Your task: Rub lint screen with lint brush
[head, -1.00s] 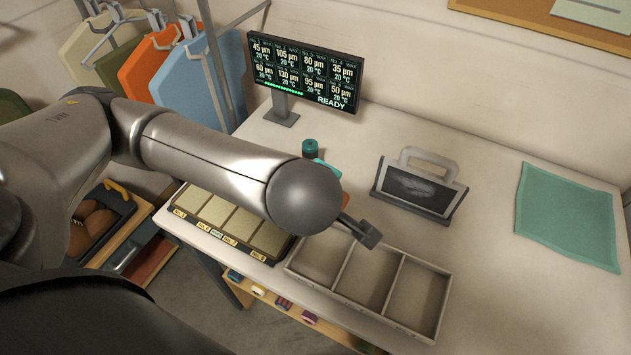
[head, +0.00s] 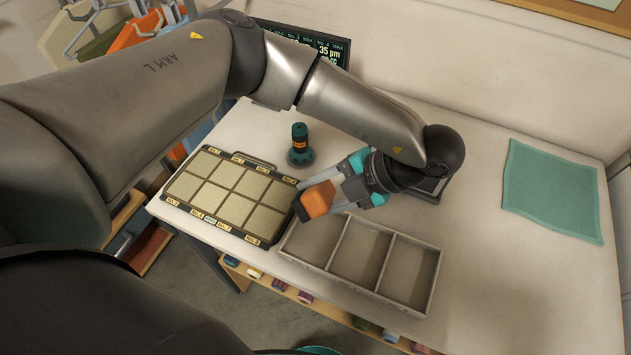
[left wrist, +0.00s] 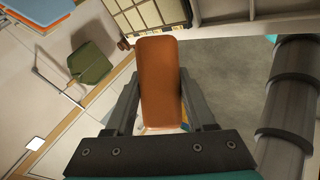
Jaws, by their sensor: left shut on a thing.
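My left gripper (head: 338,190) is shut on an orange block-shaped thing, which I take to be the lint brush (head: 317,199). It is held above the upper left part of the three-compartment tray. In the left wrist view the orange brush (left wrist: 160,82) stands between the two fingers; its bristles cannot be made out. The lint screen (head: 433,194) stands on the table behind my left wrist, which hides nearly all of it; only a lower right edge shows. Brush and screen are apart. My right gripper is not in view.
The grey tray (head: 433,282) has three empty compartments. Left of it lies a panel of labelled pads (head: 222,190). A dark green bottle-like holder (head: 299,148) stands behind. A teal cloth (head: 553,190) lies at right. A display (head: 335,50) stands at the back.

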